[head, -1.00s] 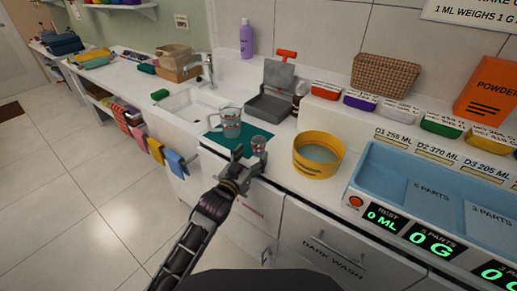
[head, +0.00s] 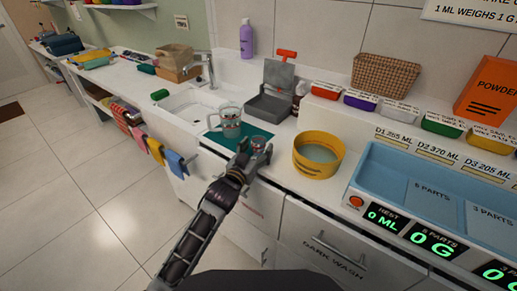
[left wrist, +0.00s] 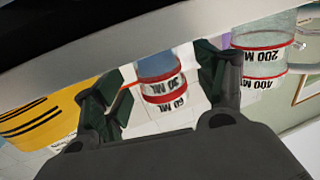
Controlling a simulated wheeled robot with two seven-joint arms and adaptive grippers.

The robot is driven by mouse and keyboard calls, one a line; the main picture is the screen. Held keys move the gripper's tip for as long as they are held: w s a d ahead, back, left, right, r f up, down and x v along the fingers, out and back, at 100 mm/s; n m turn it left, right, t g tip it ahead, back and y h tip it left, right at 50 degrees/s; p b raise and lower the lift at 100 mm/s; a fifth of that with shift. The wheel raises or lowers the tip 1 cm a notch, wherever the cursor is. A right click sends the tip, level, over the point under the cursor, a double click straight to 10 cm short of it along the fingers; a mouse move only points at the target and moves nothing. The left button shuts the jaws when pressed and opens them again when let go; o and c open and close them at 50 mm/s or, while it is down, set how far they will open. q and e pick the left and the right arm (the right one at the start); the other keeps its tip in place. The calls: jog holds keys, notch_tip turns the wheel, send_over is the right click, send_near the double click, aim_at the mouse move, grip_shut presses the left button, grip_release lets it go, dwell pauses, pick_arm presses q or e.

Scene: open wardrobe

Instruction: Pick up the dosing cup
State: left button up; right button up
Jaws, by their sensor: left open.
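The dosing cup (head: 259,143) is a small clear cup with red bands, standing at the front edge of the green mat (head: 262,136). In the left wrist view the dosing cup (left wrist: 160,75) shows upside down with 30 and 60 ML marks, between my two fingers. My left gripper (head: 252,154) is open around the cup, with a finger on each side; I cannot tell whether either touches it. It also shows in the left wrist view (left wrist: 162,88). My right gripper is not in view.
A larger measuring jug (head: 230,122) stands behind and left of the cup; it also shows in the left wrist view (left wrist: 262,58). A yellow tub (head: 318,156) stands to the right. The sink (head: 182,106) is at the left, the blue tray (head: 385,170) further right.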

pick_arm(q)
jog(key=shift+x, duration=0.85)
jog(key=c, duration=1.2)
